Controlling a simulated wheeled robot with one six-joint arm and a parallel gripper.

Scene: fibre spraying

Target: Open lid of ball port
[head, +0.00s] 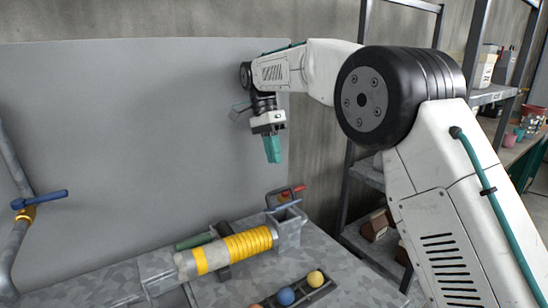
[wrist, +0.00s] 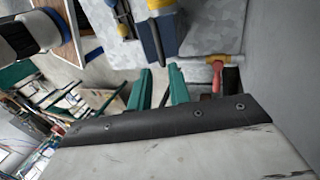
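My gripper (head: 272,150) hangs with its teal fingers pointing down, in front of the grey wall panel and above the machine. In the wrist view the two teal fingers (wrist: 159,88) stand apart with nothing between them. Below is a grey pipe machine with a yellow ribbed section (head: 248,243). I cannot tell for certain which part is the ball port lid. The gripper touches none of these.
A dark rack with an orange, a blue (head: 286,296) and a yellow ball (head: 315,279) lies in front. A red-handled valve (head: 290,192) is behind the end piece. A blue-handled valve (head: 40,199) is on the left pipe. Shelves (head: 370,175) stand at the right.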

